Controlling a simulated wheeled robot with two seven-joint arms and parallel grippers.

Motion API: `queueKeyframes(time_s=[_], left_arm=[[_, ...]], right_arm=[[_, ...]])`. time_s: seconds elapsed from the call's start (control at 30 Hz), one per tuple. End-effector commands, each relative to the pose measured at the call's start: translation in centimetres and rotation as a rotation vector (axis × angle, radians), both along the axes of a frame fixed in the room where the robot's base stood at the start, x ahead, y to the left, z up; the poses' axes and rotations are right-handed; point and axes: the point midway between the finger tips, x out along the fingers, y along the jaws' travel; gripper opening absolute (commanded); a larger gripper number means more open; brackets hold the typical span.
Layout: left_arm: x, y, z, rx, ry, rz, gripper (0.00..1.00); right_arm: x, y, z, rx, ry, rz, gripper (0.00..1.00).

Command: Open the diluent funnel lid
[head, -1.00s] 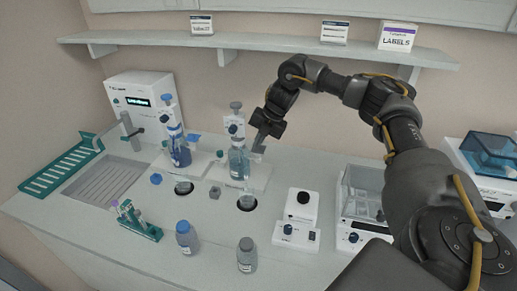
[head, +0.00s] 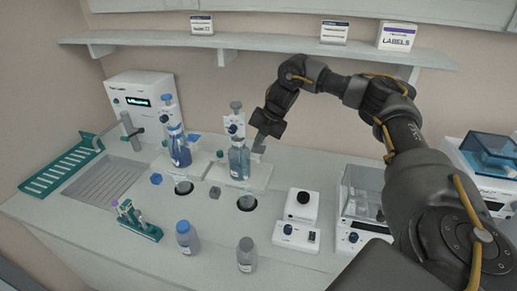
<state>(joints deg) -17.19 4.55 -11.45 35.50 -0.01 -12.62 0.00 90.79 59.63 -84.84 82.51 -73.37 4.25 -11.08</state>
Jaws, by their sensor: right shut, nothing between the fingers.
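Two dark round funnel openings are in the counter, a left one (head: 184,187) and a right one (head: 247,203). A small blue piece (head: 156,179) lies left of the left opening. A small grey piece (head: 214,192) lies left of the right opening. I cannot tell for sure which is the diluent funnel or whether these pieces are its lids. My right gripper (head: 258,146) is shut and empty, pointing down just right of the pale-blue dispenser bottle (head: 239,160), behind the right opening. I cannot tell whether it touches the bottle. My left gripper is not in view.
A darker blue dispenser bottle (head: 180,151) stands behind the left opening. Two small bottles, one blue-capped (head: 187,238) and one dark-capped (head: 246,255), stand in front. A white device (head: 297,220) and a clear-walled box (head: 360,190) are to the right.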

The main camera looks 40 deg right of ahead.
Motion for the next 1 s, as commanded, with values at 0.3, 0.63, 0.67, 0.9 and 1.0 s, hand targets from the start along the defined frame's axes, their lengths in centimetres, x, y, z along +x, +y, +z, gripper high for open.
queueKeyframes(time_s=[0.3, 0.63, 0.67, 0.9, 1.0], left_arm=[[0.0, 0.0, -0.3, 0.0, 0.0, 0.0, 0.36], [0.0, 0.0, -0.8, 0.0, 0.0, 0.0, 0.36], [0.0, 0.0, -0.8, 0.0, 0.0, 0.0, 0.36], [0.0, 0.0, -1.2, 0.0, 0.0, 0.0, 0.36], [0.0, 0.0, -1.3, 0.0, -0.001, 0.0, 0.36]], right_arm=[[0.0, 0.0, -0.6, 0.0, 0.0, 0.0, 0.0], [0.0, 0.0, -1.9, 0.0, 0.0, -0.001, 0.0], [0.0, 0.0, -2.0, 0.0, 0.0, -0.001, 0.0], [0.0, 0.0, -3.0, 0.001, 0.002, -0.001, 0.0], [0.0, 0.0, -3.3, 0.001, 0.002, -0.001, 0.0]])
